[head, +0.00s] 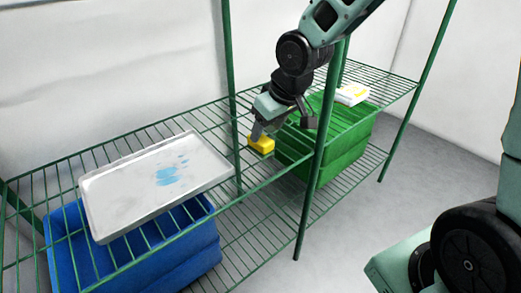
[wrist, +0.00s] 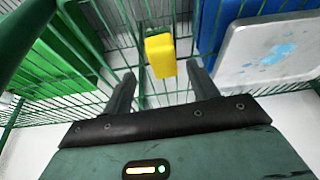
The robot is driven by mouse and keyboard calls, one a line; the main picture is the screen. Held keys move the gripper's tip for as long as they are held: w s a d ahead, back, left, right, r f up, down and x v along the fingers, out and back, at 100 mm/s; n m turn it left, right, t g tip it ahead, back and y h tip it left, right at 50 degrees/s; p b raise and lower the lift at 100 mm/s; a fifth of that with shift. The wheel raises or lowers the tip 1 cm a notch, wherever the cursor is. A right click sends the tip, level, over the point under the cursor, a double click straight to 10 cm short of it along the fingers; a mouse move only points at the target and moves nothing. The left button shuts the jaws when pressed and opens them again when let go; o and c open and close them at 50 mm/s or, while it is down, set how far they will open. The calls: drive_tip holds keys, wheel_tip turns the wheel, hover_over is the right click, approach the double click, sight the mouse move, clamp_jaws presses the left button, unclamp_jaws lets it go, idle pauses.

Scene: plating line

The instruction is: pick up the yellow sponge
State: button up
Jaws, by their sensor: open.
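The yellow sponge (head: 261,144) lies on the upper wire shelf (head: 110,150), between a pale tray and a green crate. In the wrist view the sponge (wrist: 160,55) shows just beyond my fingertips, roughly midway between them. My gripper (head: 262,130) is at the sponge in the head view, its near finger partly in front of it. In the wrist view my gripper (wrist: 159,72) has its two fingers spread wide with nothing between them. I cannot tell the exact gap in height between the fingertips and the sponge.
A pale tray (head: 110,208) with blue smears stands on the shelf at left. A blue crate (head: 190,255) and the green crate (head: 330,158) sit lower down. A white and yellow packet (head: 351,94) lies at the back right. A green post (head: 313,185) rises near my arm.

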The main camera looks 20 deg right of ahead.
sight(261, 138)
drive_tip(key=b+x, duration=0.2)
drive_tip(key=x, duration=0.1)
drive_tip(key=b+x, duration=0.1)
drive_tip(key=x, duration=0.1)
drive_tip(key=shift+w+a, duration=0.1)
drive_tip(key=shift+a, duration=0.2)
drive_tip(key=c, duration=1.1)
